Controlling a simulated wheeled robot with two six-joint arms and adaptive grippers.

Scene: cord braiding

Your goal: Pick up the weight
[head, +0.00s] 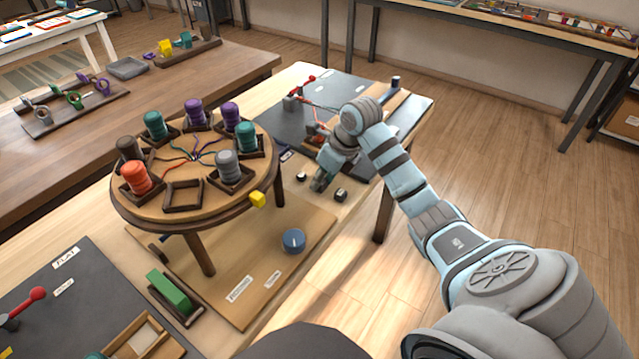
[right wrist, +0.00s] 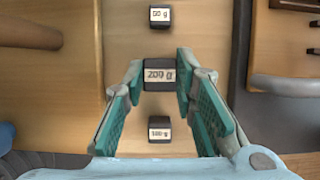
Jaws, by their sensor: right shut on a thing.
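In the right wrist view, a small dark weight labelled 200 g (right wrist: 159,76) sits between the fingers of my right gripper (right wrist: 160,84), which is shut on it. Two other dark weights stand in line with it: one reading 50 g (right wrist: 160,18) at the top and one that seems to read 100 g (right wrist: 160,129) below. In the head view, my right gripper (head: 321,182) is low at the table, right of the round braiding stand, and hides the held weight. The other weights show on either side of it (head: 301,176) (head: 341,195). My left gripper is not in view.
The round braiding stand (head: 190,213) carries several coloured bobbins and one empty square holder (head: 183,194). A yellow block (head: 257,199) is at its rim. A blue knob (head: 293,240) and a green block (head: 170,292) are nearby. A dark board (head: 340,88) lies behind my right gripper.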

